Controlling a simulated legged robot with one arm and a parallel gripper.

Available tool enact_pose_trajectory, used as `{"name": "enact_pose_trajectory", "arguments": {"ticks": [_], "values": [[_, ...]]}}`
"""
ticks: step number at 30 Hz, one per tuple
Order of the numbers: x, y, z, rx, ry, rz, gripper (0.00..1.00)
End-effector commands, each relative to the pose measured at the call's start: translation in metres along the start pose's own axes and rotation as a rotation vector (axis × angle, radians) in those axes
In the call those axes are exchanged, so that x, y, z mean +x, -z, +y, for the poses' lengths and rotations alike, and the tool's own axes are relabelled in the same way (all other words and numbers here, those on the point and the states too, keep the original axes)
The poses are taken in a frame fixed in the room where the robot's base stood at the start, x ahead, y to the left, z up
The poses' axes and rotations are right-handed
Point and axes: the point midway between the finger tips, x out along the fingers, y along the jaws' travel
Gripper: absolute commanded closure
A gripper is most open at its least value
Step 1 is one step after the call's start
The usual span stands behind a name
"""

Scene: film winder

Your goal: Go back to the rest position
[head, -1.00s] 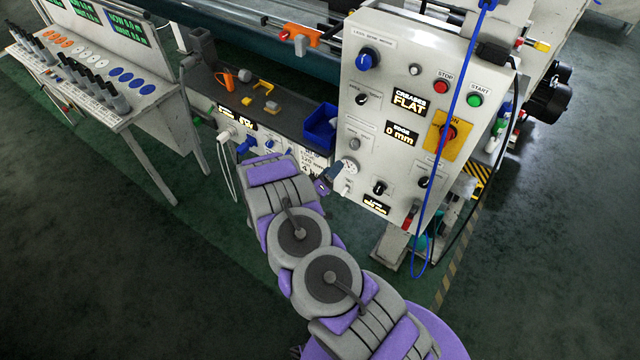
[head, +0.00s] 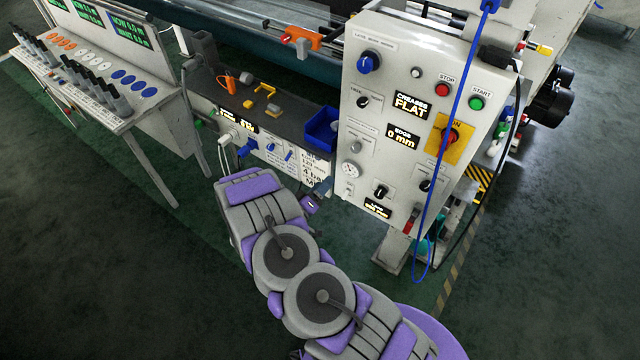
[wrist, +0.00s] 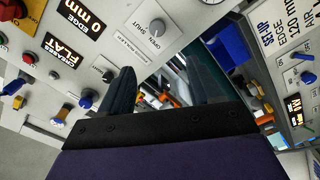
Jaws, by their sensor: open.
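My grey and purple arm (head: 290,250) reaches up from the bottom of the head view, in front of the machine. In that view my gripper is mostly hidden behind the arm. In the wrist view my gripper (wrist: 161,80) shows two dark fingers spread apart with nothing between them. They point toward the white control panel (wrist: 125,25), with a grey open/shut knob (wrist: 156,27) just beyond. The fingers look apart from the panel. The same panel (head: 400,180) stands right of my arm in the head view.
A dark shelf (head: 285,118) with a blue bin (head: 321,128) lies behind my arm. A sloped console (head: 80,85) stands at the left. A blue cable (head: 447,130) hangs before the panel. The floor at left (head: 90,270) is clear.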

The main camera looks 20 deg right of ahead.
Motion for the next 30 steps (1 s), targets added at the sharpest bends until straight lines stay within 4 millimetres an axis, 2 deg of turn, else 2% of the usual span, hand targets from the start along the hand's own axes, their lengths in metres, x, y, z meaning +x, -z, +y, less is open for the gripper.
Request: {"name": "enact_pose_trajectory", "arguments": {"ticks": [8, 13, 17, 22, 26, 30], "values": [[0.000, 0.000, -0.001, 0.003, 0.003, -0.001, 0.37], [-0.001, 0.011, -0.016, 0.079, 0.100, -0.035, 0.37], [-0.009, 0.036, -0.040, 0.208, 0.277, -0.092, 0.37], [-0.030, 0.080, -0.060, 0.373, 0.539, -0.156, 0.37], [-0.053, 0.115, -0.062, 0.470, 0.730, -0.197, 0.37], [-0.082, 0.146, -0.051, 0.538, 0.925, -0.230, 0.37]]}}
